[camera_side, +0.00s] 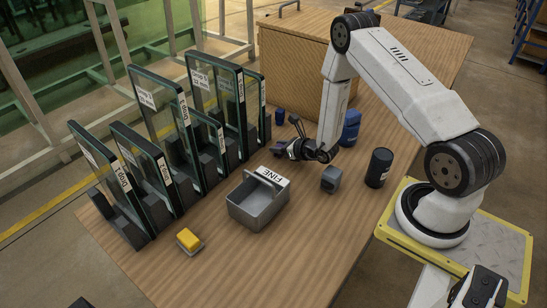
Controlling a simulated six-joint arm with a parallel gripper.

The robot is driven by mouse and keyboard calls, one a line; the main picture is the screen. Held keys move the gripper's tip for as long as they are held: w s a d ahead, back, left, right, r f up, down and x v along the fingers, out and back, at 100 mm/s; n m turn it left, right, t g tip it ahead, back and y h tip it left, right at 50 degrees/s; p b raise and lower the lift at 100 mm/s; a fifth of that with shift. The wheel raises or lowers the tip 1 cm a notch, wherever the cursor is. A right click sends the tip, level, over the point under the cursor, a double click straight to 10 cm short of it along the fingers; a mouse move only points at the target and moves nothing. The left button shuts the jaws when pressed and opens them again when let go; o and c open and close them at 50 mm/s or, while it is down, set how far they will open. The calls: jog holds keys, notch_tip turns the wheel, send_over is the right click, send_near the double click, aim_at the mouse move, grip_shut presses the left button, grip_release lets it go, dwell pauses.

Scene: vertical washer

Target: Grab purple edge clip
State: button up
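A small dark purple piece, likely the purple edge clip (278,151), shows at the left tip of my gripper (287,149), between the glass panes and the arm. My gripper is low over the wooden table behind the metal bin, pointing left toward the panes. The piece is at or between the fingertips. The view is too small and dark to tell whether the fingers are closed on it or whether it touches the table.
Several upright labelled glass panes (156,112) stand in dark holders at left. A grey metal bin (254,214) labelled FINE, a yellow sponge-like block (188,238), a grey block (331,179) and a black canister (379,168) stand around. A wooden box (290,72) is behind.

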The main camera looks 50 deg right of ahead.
grip_shut()
jog(key=shift+r, duration=0.1)
jog(key=shift+r, duration=4.9)
